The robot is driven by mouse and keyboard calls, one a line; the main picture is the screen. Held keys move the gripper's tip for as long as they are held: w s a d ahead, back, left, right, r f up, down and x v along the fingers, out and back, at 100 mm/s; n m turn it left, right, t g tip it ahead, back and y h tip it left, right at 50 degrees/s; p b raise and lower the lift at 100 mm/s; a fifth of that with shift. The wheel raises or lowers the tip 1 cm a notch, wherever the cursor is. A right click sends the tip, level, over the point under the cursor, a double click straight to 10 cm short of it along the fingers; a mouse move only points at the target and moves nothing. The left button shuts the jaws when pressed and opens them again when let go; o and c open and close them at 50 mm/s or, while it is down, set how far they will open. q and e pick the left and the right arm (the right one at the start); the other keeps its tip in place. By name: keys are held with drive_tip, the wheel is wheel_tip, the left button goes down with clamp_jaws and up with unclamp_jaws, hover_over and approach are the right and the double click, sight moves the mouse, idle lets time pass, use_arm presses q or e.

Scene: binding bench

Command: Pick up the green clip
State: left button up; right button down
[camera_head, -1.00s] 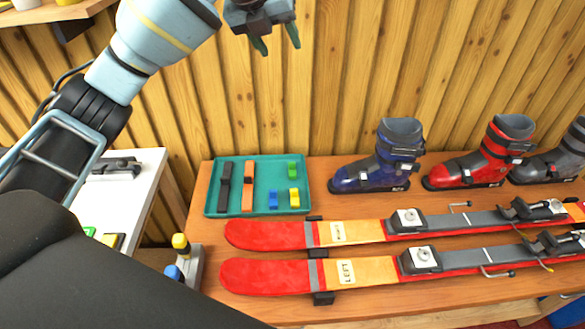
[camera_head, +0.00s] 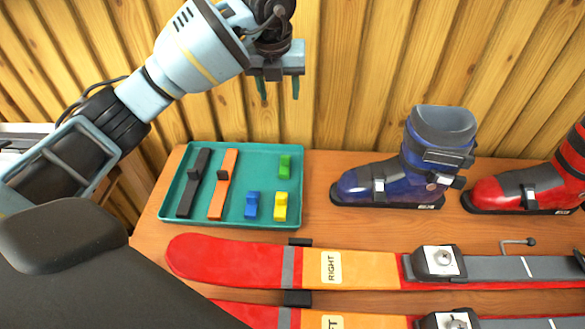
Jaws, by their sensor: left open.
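The green clip (camera_head: 285,167) lies in the upper right part of the teal tray (camera_head: 267,152) on the wooden bench. A blue clip (camera_head: 252,205) and a yellow clip (camera_head: 281,207) lie below it in the tray. My left gripper (camera_head: 279,90) hangs above the far edge of the tray, over the green clip in the picture and apart from it. Its fingers point down, spread open with nothing between them. My right gripper is not in view.
A black bar (camera_head: 194,183) and an orange bar (camera_head: 222,184) lie at the tray's left. A blue ski boot (camera_head: 385,180) and a red one (camera_head: 520,187) stand to the right. Skis (camera_head: 225,256) lie in front. A wooden plank wall (camera_head: 350,80) rises behind.

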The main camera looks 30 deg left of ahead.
use_arm(q)
drive_tip(key=g+b, duration=0.1)
drive_tip(key=b, duration=0.7)
hover_over(285, 157)
drive_tip(key=s, duration=0.2)
wheel_tip(285, 157, down, 14)
drive_tip(key=shift+w+f, duration=0.25)
drive_tip(key=shift+w, duration=0.05)
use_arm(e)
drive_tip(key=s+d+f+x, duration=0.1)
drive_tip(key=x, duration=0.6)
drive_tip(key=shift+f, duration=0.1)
use_arm(q)
drive_tip(key=shift+w+a+f, duration=0.1)
drive_tip(key=shift+w+f, duration=0.05)
drive_tip(key=shift+f, duration=0.6)
drive_tip(key=shift+w+f, duration=0.1)
drive_tip(key=shift+f, duration=0.65)
drive_tip(key=f, duration=0.2)
drive_tip(key=w+f+b, duration=0.1)
drive_tip(key=f, duration=0.1)
drive_tip(key=shift+f, duration=0.35)
drive_tip(key=c, duration=1.1)
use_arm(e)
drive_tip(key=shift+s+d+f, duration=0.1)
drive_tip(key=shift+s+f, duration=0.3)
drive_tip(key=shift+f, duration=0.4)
use_arm(q)
drive_tip(key=shift+r, duration=0.1)
